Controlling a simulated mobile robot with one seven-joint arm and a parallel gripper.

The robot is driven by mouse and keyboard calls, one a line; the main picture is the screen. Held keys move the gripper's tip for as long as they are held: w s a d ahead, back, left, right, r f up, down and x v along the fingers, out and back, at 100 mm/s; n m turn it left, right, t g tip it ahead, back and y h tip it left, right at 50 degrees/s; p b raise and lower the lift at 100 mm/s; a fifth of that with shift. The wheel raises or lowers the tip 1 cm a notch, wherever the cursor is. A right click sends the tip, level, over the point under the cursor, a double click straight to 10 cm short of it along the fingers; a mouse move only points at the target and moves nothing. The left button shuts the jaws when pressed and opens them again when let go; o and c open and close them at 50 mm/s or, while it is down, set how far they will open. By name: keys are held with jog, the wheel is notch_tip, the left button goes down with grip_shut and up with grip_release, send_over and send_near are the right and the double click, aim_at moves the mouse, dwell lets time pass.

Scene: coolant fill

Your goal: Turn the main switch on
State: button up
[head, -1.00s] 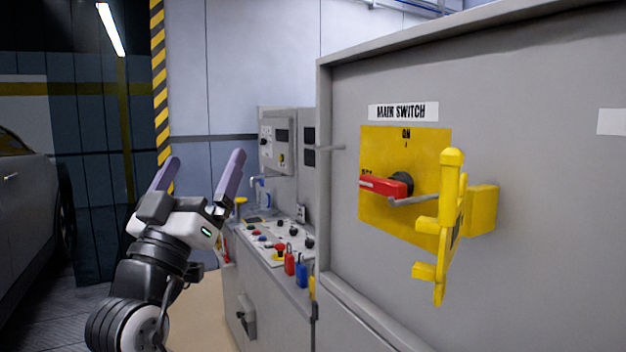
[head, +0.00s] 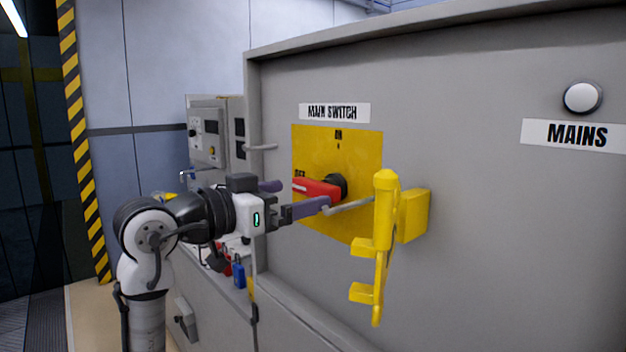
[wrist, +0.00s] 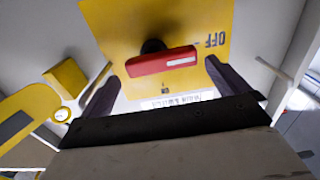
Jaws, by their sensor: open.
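The main switch is a red handle (head: 318,188) on a black hub, on a yellow plate (head: 345,147) under the MAIN SWITCH label (head: 334,112). The handle lies level with its tip at OFF on the left; ON is at the top. My gripper (head: 300,197) is open in front of the plate, its fingers pointing at the panel near the handle. In the wrist view the red handle (wrist: 162,61) lies across the space ahead, between the two spread fingers (wrist: 166,92). I cannot tell whether either finger touches it.
A yellow hasp-like bracket (head: 385,245) and a grey rod (head: 350,206) stick out just right of the handle. A white MAINS lamp (head: 582,97) is at the upper right. A lower console with a blue padlock (head: 239,276) is below my arm.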

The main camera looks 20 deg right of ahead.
aim_at(310, 191)
jog(key=shift+p+x, duration=0.7)
jog(key=shift+x, duration=2)
jog(key=c, duration=0.7)
jog(key=shift+o, duration=0.2)
